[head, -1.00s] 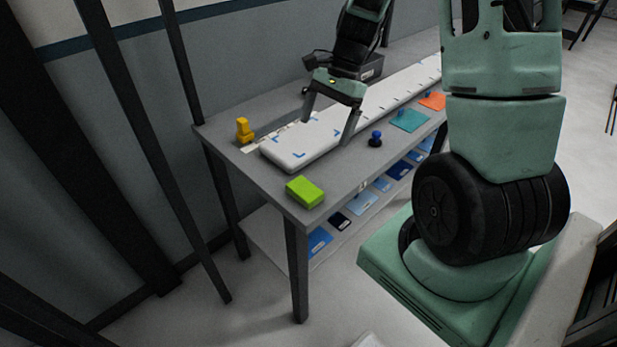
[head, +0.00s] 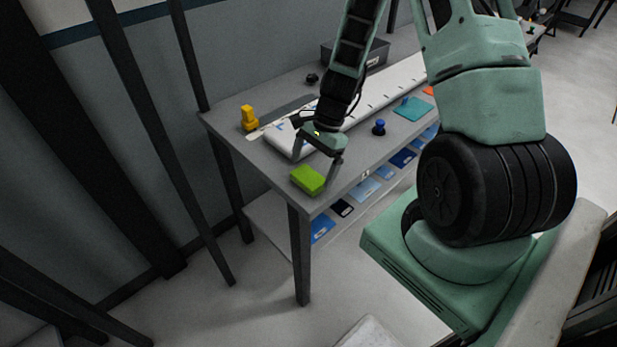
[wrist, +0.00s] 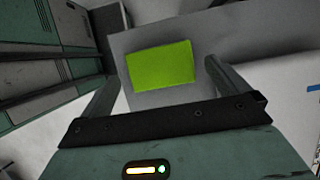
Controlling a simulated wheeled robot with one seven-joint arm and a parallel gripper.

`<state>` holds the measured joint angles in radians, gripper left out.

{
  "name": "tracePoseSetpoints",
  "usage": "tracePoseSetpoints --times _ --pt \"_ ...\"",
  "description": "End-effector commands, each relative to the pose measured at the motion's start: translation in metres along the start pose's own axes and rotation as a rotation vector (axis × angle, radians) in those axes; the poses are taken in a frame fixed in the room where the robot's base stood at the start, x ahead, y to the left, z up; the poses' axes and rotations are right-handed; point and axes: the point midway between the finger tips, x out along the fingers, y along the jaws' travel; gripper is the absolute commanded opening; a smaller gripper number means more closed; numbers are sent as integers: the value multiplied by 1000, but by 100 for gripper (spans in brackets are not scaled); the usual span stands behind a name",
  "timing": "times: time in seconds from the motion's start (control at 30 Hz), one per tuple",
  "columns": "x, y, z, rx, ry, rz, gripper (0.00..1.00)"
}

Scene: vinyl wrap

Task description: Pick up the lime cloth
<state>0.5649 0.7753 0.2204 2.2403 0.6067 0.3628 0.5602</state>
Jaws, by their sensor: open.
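The lime cloth (head: 308,180) is a bright green folded block lying on the grey table near its front corner. In the wrist view the lime cloth (wrist: 160,65) lies ahead of my gripper (wrist: 158,80), between the lines of its two spread fingers. In the head view my gripper (head: 316,166) is open and empty, pointing down just behind and above the cloth. One finger shows near the cloth's right side; the other is over the white board. I cannot tell the exact height above the cloth.
A long white board (head: 385,92) runs along the table (head: 262,160). A yellow object (head: 249,118) stands to the left, and a blue knobbed object (head: 379,127) and a teal sheet (head: 413,108) to the right. A lower shelf holds several blue cards.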

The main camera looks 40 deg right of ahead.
Motion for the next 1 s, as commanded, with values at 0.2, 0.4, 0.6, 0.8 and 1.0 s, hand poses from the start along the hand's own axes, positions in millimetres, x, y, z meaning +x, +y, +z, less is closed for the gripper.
tracePoseSetpoints --times 0.2,0.4,0.6,0.8,1.0 --pt "19 0 0 1 -1 0 100" --pt "21 0 0 0 0 0 100" --pt "21 0 0 0 0 0 61" --pt "21 0 0 0 0 0 59" --pt "18 -1 1 -1 1 -1 59"
